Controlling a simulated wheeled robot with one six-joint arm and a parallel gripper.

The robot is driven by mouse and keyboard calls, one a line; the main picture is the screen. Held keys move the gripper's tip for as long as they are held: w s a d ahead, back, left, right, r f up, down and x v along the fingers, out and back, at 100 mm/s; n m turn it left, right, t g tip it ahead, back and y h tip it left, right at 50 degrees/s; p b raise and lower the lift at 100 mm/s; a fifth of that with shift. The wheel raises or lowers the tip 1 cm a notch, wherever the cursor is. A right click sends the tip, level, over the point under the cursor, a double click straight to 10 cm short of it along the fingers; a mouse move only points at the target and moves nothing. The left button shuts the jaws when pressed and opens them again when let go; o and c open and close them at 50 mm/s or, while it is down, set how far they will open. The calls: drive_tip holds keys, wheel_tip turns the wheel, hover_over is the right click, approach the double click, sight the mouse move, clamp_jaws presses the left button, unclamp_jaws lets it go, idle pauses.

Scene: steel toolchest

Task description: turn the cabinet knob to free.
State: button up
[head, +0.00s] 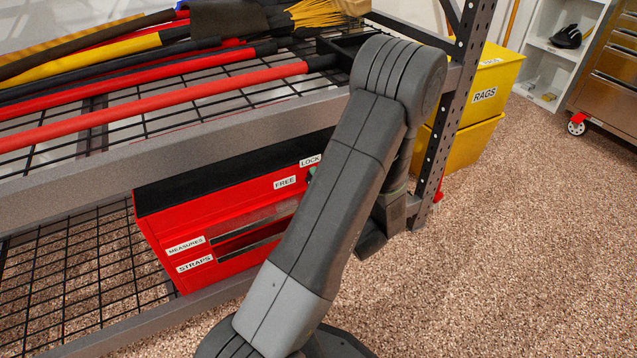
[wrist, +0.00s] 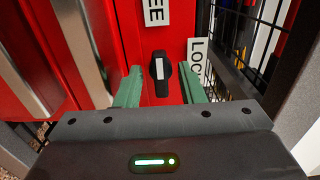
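The red cabinet (head: 235,222) sits on the lower shelf, with a FREE label (head: 285,182) and a LOCK label (head: 310,160) on its front. The black knob (wrist: 159,90) has a white stripe that runs up and down in the wrist view. The FREE label (wrist: 155,12), partly cut off, is above the knob there, and the LOCK label (wrist: 196,55) is to its right. My gripper (wrist: 158,70) is open, its green fingers on either side of the knob with gaps showing. In the head view my arm hides the knob and most of the gripper.
The shelf's front beam (head: 170,155) runs above the cabinet and a perforated post (head: 450,125) stands to its right. Long-handled tools lie on the upper wire shelf. Yellow RAGS bins (head: 485,95) are beyond the post. The speckled floor in front is clear.

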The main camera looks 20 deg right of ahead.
drive_tip(key=shift+s, duration=0.1)
drive_tip(key=s+d+p, duration=0.1)
drive_tip(key=s+p, duration=0.2)
drive_tip(key=s, duration=1)
drive_tip(key=shift+s, duration=0.3)
drive_tip(key=w+b, duration=0.1)
drive_tip(key=w, duration=0.3)
drive_tip(key=w+b, duration=0.1)
drive_tip(key=w, duration=0.4)
drive_tip(key=w+a+b, duration=0.1)
drive_tip(key=w, duration=0.3)
drive_tip(key=shift+w, duration=0.4)
